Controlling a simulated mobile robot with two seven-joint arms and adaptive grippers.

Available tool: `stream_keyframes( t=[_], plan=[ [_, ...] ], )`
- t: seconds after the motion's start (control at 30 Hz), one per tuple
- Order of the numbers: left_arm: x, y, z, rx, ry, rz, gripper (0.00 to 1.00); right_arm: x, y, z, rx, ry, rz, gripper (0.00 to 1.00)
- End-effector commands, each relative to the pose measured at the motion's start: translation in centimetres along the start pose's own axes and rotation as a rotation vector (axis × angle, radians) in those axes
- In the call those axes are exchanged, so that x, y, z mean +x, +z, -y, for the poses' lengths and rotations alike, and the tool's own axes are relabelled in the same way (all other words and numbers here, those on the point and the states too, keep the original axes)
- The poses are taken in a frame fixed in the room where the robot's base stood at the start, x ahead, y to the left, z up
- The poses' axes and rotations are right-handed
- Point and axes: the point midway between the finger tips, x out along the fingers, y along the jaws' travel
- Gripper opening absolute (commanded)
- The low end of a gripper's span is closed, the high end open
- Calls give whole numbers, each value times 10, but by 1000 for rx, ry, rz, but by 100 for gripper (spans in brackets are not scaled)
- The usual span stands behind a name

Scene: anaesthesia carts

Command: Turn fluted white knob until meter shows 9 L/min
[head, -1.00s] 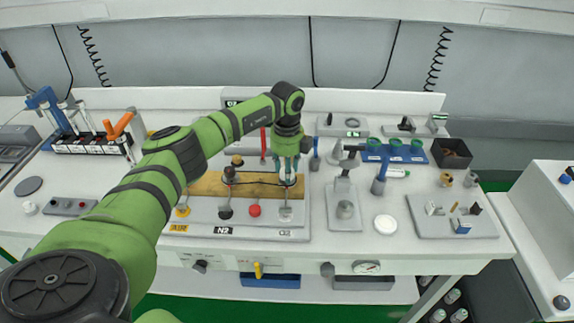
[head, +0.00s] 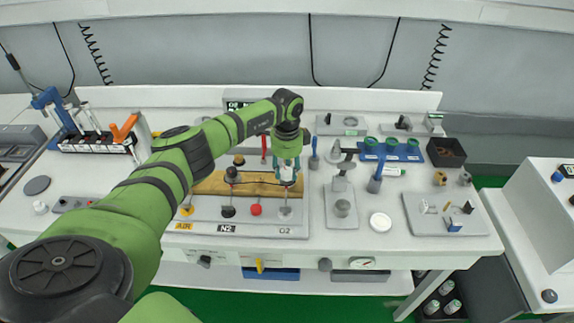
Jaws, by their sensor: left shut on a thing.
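My left gripper (head: 287,170) points down over the O2 station at the right end of the gas panel (head: 250,229). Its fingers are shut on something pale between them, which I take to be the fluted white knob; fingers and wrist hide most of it. A white-grey fitting (head: 285,212) stands just in front, above the O2 label. A dark display with green characters (head: 237,105) is partly covered by my left arm; its reading is too small to tell. My right gripper is not in view.
Black (head: 228,211), red (head: 256,210) and yellow (head: 187,210) fittings stand left of the O2 fitting. A grey stand (head: 342,205) and a white round lid (head: 380,222) lie to the right. A round gauge (head: 362,263) sits on the bench front.

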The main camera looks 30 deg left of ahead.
Motion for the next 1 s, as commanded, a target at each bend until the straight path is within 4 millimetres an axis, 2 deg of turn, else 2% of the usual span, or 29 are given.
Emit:
stream_keyframes(
  t=[0.3,0.8,0.83,0.87,1.0],
  plan=[
    [-1,2,1,-104,-3,3,8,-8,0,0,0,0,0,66],
    [0,2,1,-118,-2,4,8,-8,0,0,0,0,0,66],
    [0,2,1,-117,-2,4,52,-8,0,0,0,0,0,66],
    [0,2,1,-117,-2,4,64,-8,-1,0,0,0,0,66],
    [0,2,0,-116,-1,3,64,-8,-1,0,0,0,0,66]
  ],
)
